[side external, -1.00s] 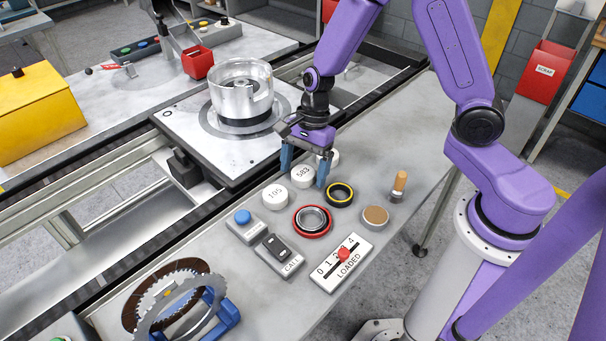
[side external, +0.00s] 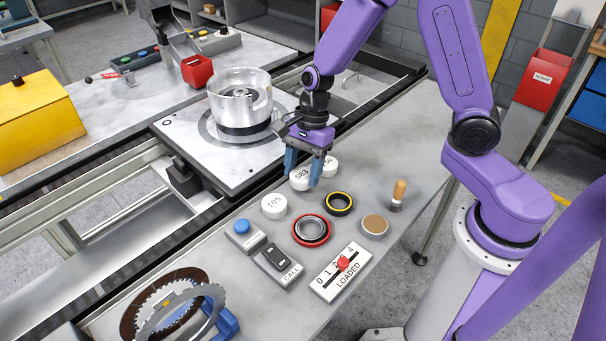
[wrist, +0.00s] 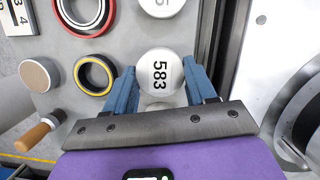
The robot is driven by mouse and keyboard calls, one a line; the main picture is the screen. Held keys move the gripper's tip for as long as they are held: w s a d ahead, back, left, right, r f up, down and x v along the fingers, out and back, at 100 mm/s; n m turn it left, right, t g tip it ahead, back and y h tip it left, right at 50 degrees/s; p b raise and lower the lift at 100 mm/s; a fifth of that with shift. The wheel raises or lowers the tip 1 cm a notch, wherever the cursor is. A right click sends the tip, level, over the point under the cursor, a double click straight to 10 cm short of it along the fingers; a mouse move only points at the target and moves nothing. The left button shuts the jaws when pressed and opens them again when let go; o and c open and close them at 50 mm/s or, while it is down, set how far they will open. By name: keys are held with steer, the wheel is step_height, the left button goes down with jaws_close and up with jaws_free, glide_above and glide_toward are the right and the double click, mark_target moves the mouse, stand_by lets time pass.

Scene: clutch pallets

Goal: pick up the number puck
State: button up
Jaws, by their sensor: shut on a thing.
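The white round puck marked 583 (side external: 299,181) is between the fingers of my gripper (side external: 303,174). In the wrist view the puck (wrist: 160,70) shows its number face up, with a blue finger of my gripper (wrist: 163,88) on either side. My gripper is shut on it. I cannot tell whether the puck is clear of the bench. A puck marked 105 (side external: 274,206) lies nearer the camera. A third white puck (side external: 331,166) is partly hidden behind my gripper; its number does not show.
A red ring (side external: 311,229), a yellow-black ring (side external: 338,203), a brown-topped disc (side external: 375,223) and a wooden-handled tool (side external: 398,195) are close by. The pallet (side external: 185,140) with a metal housing (side external: 239,98) stands behind to the left.

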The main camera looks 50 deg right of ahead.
steer(key=s+d+r, duration=0.3)
steer(key=s+r, duration=0.7)
steer(key=s, duration=0.3)
steer(key=shift+s+d+r, duration=0.2)
steer(key=shift+d+r, duration=0.15)
steer(key=shift+r, duration=0.05)
